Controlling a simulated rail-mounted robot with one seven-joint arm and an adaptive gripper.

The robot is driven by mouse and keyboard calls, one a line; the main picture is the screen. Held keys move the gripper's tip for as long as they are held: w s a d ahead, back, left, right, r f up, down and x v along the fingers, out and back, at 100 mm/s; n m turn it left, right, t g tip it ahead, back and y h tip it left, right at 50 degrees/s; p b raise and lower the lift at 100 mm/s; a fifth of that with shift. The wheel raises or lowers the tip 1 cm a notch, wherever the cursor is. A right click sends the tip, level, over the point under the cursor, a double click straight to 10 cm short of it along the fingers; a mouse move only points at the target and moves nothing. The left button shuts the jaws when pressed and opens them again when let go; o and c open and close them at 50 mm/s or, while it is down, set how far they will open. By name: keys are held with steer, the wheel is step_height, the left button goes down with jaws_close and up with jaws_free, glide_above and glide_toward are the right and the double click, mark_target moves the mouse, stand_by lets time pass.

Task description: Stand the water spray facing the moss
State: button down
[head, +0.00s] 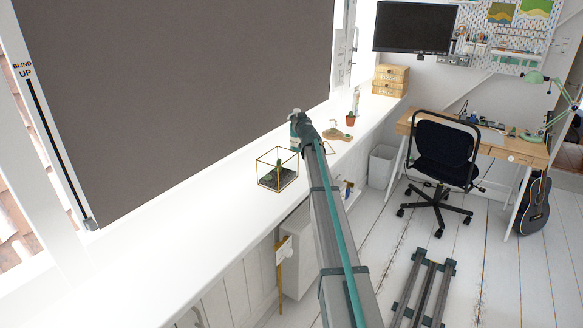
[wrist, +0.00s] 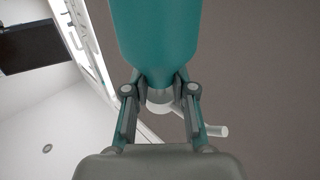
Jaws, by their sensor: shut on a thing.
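The water spray is a teal bottle (wrist: 155,38) with a pale neck and a white nozzle, seen in the wrist view. My gripper (wrist: 160,88) is shut around it near the neck, with a finger on each side. The nozzle sticks out to the lower right in that view. In the head view the spray (head: 294,132) is partly hidden by my arm, over the white sill. I cannot tell there whether it touches the sill. Green growth, likely the moss (head: 281,169), sits on dark soil in a gold-framed glass case to the front left of the spray.
The long white sill (head: 195,222) is clear to the left of the case. A small potted cactus (head: 351,119) and a wooden piece with greenery (head: 338,135) stand behind and right of my gripper. The dark blind (head: 170,90) rises along the sill's back.

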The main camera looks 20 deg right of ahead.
mark_target(298, 140)
steer(key=shift+f+b, duration=1.55)
steer(key=shift+f, duration=3.35)
steer(key=c, duration=1)
jaws_free()
steer(key=shift+f, duration=0.1)
steer(key=shift+o, duration=0.2)
steer(key=shift+s, duration=0.1)
steer(key=s+a+b, duration=0.2)
steer(key=s, duration=0.9)
steer(key=shift+s, duration=0.3)
